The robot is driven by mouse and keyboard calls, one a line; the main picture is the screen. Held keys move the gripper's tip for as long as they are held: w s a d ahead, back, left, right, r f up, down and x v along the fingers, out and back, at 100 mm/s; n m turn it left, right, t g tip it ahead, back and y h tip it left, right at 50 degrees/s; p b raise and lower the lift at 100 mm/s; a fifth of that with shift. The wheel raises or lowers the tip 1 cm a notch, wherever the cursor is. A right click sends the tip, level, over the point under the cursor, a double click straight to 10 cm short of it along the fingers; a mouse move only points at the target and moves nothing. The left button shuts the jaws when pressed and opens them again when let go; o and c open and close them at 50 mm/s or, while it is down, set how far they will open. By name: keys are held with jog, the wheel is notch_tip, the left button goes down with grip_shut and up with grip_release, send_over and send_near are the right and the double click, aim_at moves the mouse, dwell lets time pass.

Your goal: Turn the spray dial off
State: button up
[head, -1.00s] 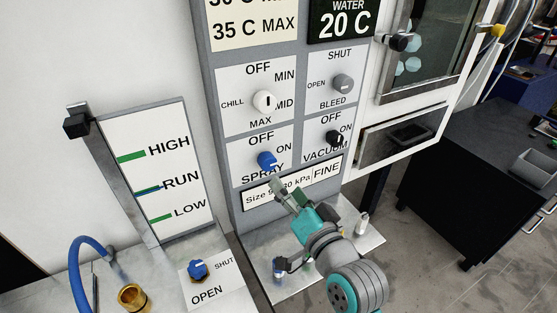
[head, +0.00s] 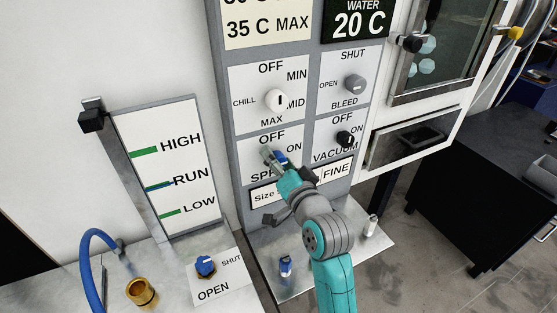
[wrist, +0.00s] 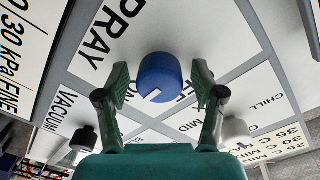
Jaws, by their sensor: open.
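The spray dial is a round blue knob on the white SPRAY plate. In the wrist view the spray dial (wrist: 160,74) sits between the two fingers of my gripper (wrist: 160,71), with a gap on each side. The gripper is open.
The white chill dial (head: 276,99) is above, the grey bleed knob (head: 355,84) is at upper right, and the black vacuum dial (head: 345,139) is close on the right. A metal shelf (head: 350,250) lies below. A blue valve knob (head: 205,265) is at lower left.

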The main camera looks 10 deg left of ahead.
jog(key=shift+c, duration=0.2)
jog(key=c, duration=1.1)
jog(key=shift+n, duration=0.4)
jog(key=n, duration=0.8)
jog(key=shift+s+n, duration=0.1)
jog(key=shift+n, duration=0.2)
jog(key=n, duration=0.4)
jog(key=shift+a+n, duration=0.1)
jog(key=shift+n, duration=0.2)
jog(key=shift+n+y, duration=0.3)
jog(key=shift+n, duration=1.8)
